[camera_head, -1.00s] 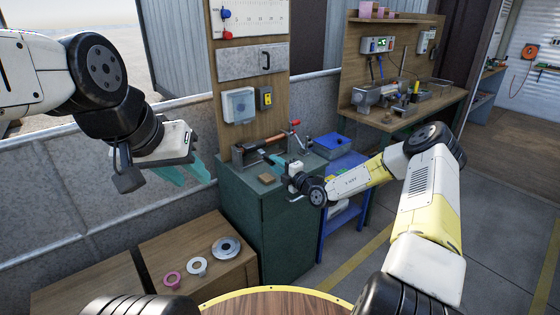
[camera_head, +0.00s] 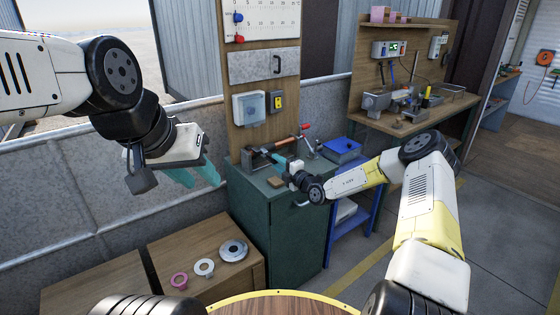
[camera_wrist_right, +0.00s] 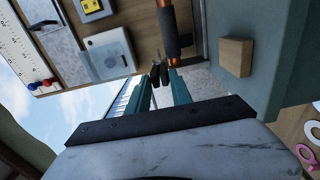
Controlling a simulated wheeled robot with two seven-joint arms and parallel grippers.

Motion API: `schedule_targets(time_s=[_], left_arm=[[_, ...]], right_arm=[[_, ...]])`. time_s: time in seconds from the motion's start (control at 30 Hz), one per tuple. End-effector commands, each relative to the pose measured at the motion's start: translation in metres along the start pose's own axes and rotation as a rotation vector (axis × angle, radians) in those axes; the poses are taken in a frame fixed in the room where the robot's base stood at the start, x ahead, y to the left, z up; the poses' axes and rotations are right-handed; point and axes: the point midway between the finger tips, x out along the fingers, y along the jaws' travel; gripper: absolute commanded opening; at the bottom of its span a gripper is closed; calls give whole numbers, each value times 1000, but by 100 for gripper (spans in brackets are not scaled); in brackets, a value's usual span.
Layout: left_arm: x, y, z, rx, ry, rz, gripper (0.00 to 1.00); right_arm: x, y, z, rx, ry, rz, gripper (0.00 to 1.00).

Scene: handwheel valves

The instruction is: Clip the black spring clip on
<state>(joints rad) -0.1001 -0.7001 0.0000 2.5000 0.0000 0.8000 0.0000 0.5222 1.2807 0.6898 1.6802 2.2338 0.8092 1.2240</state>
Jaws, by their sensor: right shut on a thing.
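My right gripper (camera_wrist_right: 160,88) has its teal fingers shut on the small black spring clip (camera_wrist_right: 156,74). The clip is at the fingertips, close to a copper pipe (camera_wrist_right: 174,62) with a black sleeve on it (camera_wrist_right: 167,28). I cannot tell whether the clip touches the pipe or is around it. In the head view the right gripper (camera_head: 280,161) reaches over the green cabinet towards the pipe (camera_head: 283,144); the clip is too small to make out there. My left gripper (camera_head: 195,175) is open and empty, in the air left of the cabinet.
A wooden block (camera_head: 276,183) lies on the green cabinet (camera_head: 250,205) near the right gripper. A low wooden box (camera_head: 220,271) carries several rings. A backboard (camera_head: 262,80) with switch boxes rises behind the cabinet.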

Motion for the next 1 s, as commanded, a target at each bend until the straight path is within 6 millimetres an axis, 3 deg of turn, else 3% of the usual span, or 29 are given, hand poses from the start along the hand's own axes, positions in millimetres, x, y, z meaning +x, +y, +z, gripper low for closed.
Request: schedule_targets(time_s=[1.0], left_arm=[[0,0,0,0,0,0,36]], right_arm=[[14,0,1,-1,-1,1,14]])
